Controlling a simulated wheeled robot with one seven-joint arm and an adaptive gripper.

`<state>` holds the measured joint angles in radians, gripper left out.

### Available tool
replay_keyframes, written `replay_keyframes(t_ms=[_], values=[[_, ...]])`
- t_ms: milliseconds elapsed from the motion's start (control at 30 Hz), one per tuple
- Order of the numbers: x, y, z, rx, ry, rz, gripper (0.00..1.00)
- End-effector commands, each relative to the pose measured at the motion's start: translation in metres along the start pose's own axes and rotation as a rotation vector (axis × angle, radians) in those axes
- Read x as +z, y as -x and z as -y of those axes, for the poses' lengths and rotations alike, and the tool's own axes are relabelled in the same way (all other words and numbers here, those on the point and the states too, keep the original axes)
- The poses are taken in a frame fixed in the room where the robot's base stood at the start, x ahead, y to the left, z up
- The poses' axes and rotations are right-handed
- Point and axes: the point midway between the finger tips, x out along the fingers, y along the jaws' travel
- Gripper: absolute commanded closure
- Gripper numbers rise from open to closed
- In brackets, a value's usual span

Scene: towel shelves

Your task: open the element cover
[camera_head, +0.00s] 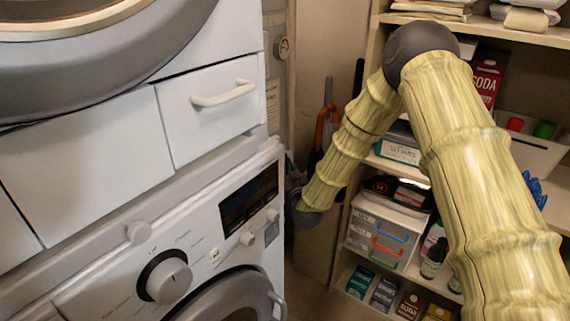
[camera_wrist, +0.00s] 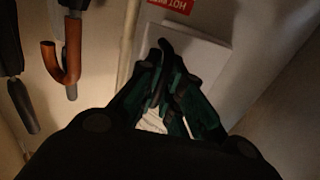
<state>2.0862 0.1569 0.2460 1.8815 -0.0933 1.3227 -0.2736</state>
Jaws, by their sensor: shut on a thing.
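A pale flat panel with a red label upside down above it, which looks like the element cover (camera_wrist: 208,50), is on the wall in the wrist view. My gripper (camera_wrist: 163,50) is shut, its dark green and black fingers together over the panel's left part. The exact point of grip is hidden by the fingers. A small white patch shows between the finger links; I cannot tell what it is. In the head view my arm reaches down behind the white machine's right edge, and the cover is not seen there.
A washing machine (camera_head: 110,285) stands at the left, with a white drawer (camera_head: 212,115) above. Shelves (camera_head: 390,165) with boxes and bottles are at the right. Umbrellas with an orange-brown handle (camera_wrist: 70,65) hang left of my gripper. A pale vertical pipe (camera_wrist: 127,40) runs beside the panel.

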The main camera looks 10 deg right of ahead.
Motion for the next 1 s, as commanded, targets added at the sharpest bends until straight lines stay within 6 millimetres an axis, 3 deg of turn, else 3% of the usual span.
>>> replay_keyframes(t_ms=[400, 1000], values=[[0.001, 0.018, 0.014, 0.0, 0.002, 0.002, 1.0], [0.002, 0.021, 0.016, 0.001, 0.002, 0.004, 1.0]])
